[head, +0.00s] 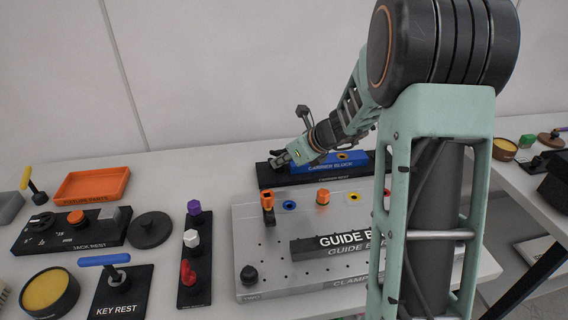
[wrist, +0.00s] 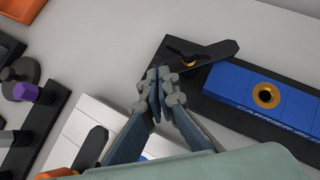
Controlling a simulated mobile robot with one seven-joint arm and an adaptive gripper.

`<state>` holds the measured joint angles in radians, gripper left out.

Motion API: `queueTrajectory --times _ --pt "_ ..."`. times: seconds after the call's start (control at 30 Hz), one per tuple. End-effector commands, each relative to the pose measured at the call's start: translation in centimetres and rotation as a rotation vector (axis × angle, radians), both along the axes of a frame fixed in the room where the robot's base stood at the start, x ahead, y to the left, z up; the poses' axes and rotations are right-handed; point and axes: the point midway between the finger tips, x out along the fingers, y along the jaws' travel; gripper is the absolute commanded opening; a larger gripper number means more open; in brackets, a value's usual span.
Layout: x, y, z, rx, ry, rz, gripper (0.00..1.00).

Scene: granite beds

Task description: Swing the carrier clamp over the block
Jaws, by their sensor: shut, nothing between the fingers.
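The blue carrier block (head: 350,157) lies on its black rest at the back of the table, partly hidden by my arm in the head view. In the wrist view the block (wrist: 255,95) shows an orange-ringed hole in its top. The carrier clamp (wrist: 215,52), a black bar on a gold pivot, stands at the rest's far left end. Its bar points along the far side and does not visibly cover the block. My gripper (head: 277,159) is shut and empty. In the wrist view its fingertips (wrist: 161,76) are left of the block and just left of the clamp's pivot.
A grey plate (head: 250,222) with a black guide block (head: 345,243) and upright orange parts stands in front. A black rack with coloured knobs (head: 194,238) and an orange tray (head: 92,184) are to the left. The table behind the carrier rest looks clear.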

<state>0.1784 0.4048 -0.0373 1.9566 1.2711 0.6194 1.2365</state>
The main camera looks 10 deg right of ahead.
Motion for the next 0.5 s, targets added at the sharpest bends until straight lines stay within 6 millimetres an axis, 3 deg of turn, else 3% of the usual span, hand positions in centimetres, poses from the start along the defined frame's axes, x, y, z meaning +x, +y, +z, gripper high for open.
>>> queueTrajectory --times 0.3,0.5 --pt "0.4 1.9 -0.1 0.001 0.0 -0.292 0.0" --pt "1.0 2.5 0.0 0.001 -0.001 -0.297 0.0"
